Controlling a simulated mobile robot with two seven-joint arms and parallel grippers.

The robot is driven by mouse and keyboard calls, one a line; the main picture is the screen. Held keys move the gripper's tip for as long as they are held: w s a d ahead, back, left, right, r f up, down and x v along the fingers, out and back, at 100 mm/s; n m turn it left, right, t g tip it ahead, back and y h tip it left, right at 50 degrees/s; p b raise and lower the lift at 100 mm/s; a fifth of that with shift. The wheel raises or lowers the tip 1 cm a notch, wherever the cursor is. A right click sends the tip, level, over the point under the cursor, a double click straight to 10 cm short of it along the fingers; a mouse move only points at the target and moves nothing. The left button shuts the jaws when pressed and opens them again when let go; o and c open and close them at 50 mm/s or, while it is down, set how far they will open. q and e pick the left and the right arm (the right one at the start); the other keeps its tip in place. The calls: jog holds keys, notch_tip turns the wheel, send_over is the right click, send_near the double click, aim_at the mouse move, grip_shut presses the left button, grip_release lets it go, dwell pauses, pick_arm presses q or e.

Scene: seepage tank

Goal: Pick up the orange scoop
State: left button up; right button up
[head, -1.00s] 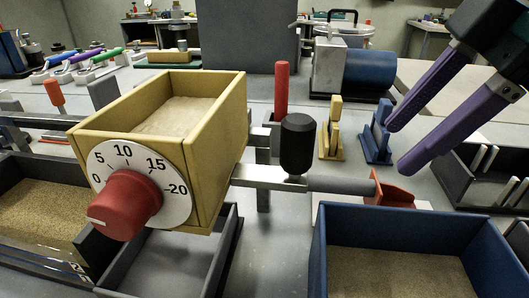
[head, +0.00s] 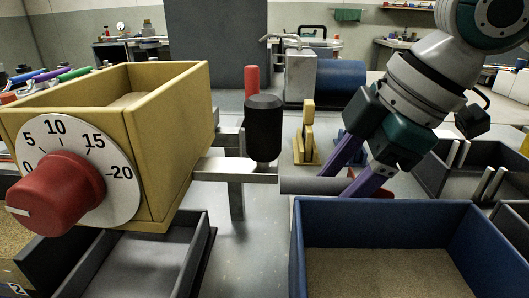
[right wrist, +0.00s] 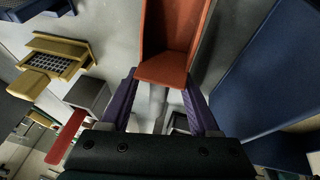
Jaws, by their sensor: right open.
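The orange scoop (right wrist: 172,40) shows in the right wrist view, its pan running up from between my fingertips. A grey handle (right wrist: 157,105) lies in the gap between the fingers. In the head view the grey handle (head: 306,186) lies level behind the blue bin's rear wall, and the orange pan is mostly hidden by my fingers. My right gripper (head: 334,182) is open, its purple fingers pointing down at the scoop; it also shows in the right wrist view (right wrist: 160,75). I cannot tell whether the fingers touch the scoop. My left gripper is not in view.
A blue bin (head: 385,215) with sand stands in front of the scoop. A yellow box (head: 185,140) with a dial and red knob (head: 60,190) stands left. A black knob (head: 263,128) rises near the handle. Yellow (head: 307,135) and blue stands are close behind.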

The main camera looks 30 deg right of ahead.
jog(key=shift+c, duration=0.3)
grip_shut()
dwell(1.0)
